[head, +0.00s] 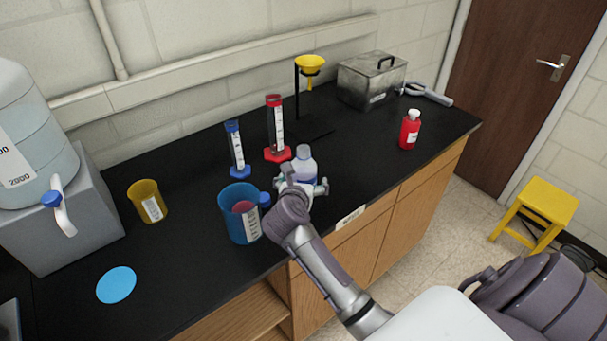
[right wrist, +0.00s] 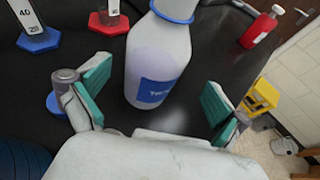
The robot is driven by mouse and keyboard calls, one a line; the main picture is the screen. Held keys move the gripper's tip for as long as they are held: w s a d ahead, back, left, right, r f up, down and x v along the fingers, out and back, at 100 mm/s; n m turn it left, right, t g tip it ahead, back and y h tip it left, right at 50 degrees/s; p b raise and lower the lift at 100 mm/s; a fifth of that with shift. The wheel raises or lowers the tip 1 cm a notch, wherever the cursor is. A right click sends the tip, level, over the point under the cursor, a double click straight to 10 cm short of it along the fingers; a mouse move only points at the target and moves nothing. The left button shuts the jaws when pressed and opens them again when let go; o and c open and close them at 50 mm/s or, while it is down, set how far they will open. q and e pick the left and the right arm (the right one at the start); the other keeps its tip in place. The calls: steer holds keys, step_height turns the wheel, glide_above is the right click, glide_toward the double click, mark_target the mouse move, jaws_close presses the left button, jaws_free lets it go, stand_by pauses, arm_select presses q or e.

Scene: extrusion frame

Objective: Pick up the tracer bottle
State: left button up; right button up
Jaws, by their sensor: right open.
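The tracer bottle (head: 305,158) is a pale, lavender-white bottle standing upright on the black bench. The right wrist view shows the bottle (right wrist: 158,52) close up, with a blue ring at its neck and a blue label with partly readable lettering. My right gripper (head: 305,185) is open at the near side of the bottle. In the right wrist view the green-padded fingers of the gripper (right wrist: 156,92) are spread, one to each side of the bottle's lower part, with visible gaps. The bottle's top is cut off there. My left gripper is in neither view.
A blue beaker (head: 233,222) and small blue round piece (head: 265,199) stand close left of my right gripper. Blue (head: 238,155) and red (head: 277,135) cylinders stand behind. A red bottle (head: 409,130) stands right. Bare bench lies between it and the tracer bottle.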

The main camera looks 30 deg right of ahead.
steer(key=shift+w+d+p, duration=0.15)
steer(key=shift+w+p, duration=0.15)
steer(key=shift+w, duration=0.05)
steer(key=p+x, duration=0.1)
steer(key=x, duration=0.2)
steer(key=shift+w+f, duration=0.2)
steer(key=shift+w, duration=0.1)
steer(key=shift+w+d+f, duration=0.3)
steer(key=shift+s+a, duration=0.1)
steer(key=shift+c, duration=1.4)
steer(key=c, duration=1.1)
steer(key=shift+r, duration=0.1)
steer(key=shift+c, duration=0.5)
